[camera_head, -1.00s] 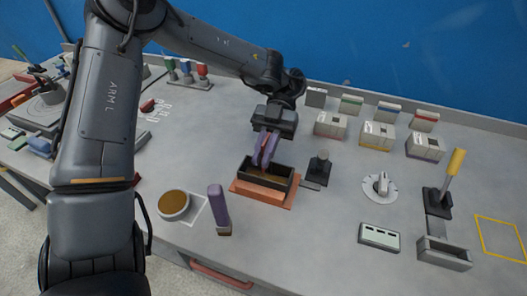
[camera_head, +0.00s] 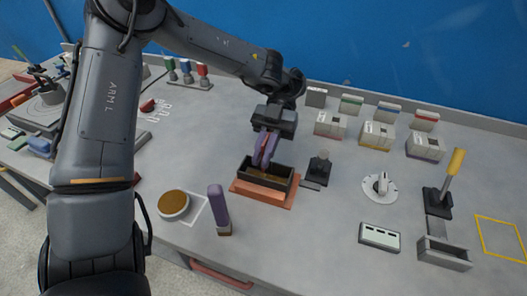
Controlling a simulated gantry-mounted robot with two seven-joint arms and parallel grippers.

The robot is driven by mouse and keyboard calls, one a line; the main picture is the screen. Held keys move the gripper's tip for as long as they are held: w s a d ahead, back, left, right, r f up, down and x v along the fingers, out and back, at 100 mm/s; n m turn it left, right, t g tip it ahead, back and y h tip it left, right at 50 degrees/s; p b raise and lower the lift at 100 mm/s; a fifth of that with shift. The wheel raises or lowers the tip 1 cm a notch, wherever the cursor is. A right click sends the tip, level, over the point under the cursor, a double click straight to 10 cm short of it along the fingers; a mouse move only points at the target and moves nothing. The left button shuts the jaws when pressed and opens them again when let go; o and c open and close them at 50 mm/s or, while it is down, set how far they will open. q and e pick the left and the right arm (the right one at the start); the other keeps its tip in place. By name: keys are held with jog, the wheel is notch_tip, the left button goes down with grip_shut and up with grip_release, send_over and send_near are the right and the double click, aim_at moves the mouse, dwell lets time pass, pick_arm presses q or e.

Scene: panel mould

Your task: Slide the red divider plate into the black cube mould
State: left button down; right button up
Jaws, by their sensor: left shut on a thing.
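The black open-topped mould (camera_head: 277,184) sits on an orange base plate (camera_head: 248,190) in the middle of the table, with brown material showing inside it. My left gripper (camera_head: 264,158) points down at the mould's far side. Purple strips show below its dark body and reach down to the mould's opening. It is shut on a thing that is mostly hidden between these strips. I cannot make out a red divider plate clearly, nor whether its lower edge is inside the mould. My right gripper is not in view.
A purple-handled tool (camera_head: 217,203) stands at the left front of the mould, beside a round dish (camera_head: 172,205) of brown material. A small dark post (camera_head: 319,166) stands close at the right. Several grey blocks (camera_head: 376,136) line the back right.

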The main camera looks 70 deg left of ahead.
aim_at(263, 171)
pick_arm(q)
jog(key=shift+f+b, duration=1)
jog(key=shift+f, duration=0.25)
jog(key=shift+f+b, duration=0.95)
jog(key=shift+f, duration=0.3)
jog(key=c, duration=1.1)
grip_release()
jog(key=shift+w+a, duration=0.1)
jog(key=shift+w+a+r+p, duration=0.3)
jog(key=shift+w+a+p, duration=0.05)
jog(key=shift+w+a, duration=0.1)
jog(key=p+v, duration=0.2)
jog(key=v, duration=0.2)
jog(key=shift+w+a+r, duration=0.15)
jog(key=shift+a+r, duration=0.05)
jog(key=shift+r, duration=0.1)
jog(key=p+v, duration=0.2)
jog(key=p, duration=0.2)
jog(key=p+v, duration=0.2)
jog(key=p, duration=0.1)
jog(key=shift+w+a+f+p, duration=0.1)
jog(key=shift+w+a+p, duration=0.15)
jog(key=shift+p, duration=0.1)
